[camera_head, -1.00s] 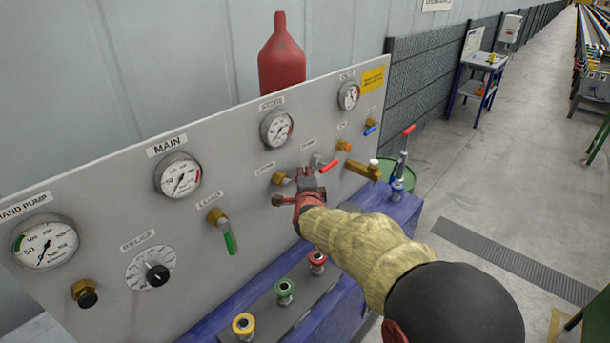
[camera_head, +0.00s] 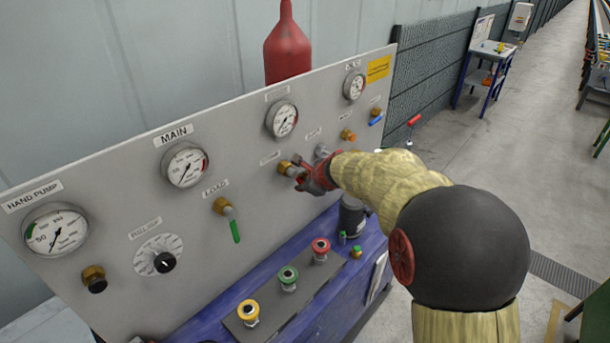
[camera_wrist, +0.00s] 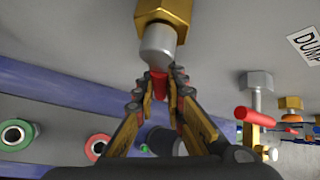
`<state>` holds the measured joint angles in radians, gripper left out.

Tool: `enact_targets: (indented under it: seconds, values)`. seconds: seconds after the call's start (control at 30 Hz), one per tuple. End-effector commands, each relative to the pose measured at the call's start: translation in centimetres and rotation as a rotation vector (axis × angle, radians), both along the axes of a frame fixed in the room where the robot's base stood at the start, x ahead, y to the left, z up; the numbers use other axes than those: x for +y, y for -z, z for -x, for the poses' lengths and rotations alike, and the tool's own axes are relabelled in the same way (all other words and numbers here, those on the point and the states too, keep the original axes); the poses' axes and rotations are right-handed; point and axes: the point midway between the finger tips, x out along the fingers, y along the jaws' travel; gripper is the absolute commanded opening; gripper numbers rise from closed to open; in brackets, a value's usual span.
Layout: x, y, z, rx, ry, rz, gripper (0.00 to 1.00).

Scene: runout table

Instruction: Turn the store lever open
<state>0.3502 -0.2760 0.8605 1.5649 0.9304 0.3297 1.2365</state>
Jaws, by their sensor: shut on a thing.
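The store lever's valve (camera_head: 285,167) is a brass fitting on the grey panel (camera_head: 130,205), right of the green-handled load valve. Its small label is too blurred to read. In the wrist view its brass nut (camera_wrist: 163,12) and grey stem (camera_wrist: 158,45) stand straight ahead. A red lever (camera_wrist: 158,85) runs down from the stem between my fingers. My gripper (camera_head: 302,173) is at this valve, shut on the red lever; the fingers also show in the wrist view (camera_wrist: 160,92). In the head view the gripper hides most of the lever.
A second red lever (camera_wrist: 258,118) by the DUMP label sits close on the right. The green load lever (camera_head: 235,230) hangs to the left. Yellow, green and red couplings (camera_head: 288,278) stand on the blue bench (camera_head: 205,318) below. Gauges line the panel above.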

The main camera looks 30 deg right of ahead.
Motion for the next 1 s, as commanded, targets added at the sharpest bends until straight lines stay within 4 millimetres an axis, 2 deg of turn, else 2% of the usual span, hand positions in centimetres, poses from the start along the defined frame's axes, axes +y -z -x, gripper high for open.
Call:
enact_targets:
  seconds: [0.5,1.0]
  values:
    - [2.5,0.6,0.9,0.142,0.003,-0.394,0.00]
    - [3.5,0.9,1.2,0.189,0.002,-0.526,0.00]
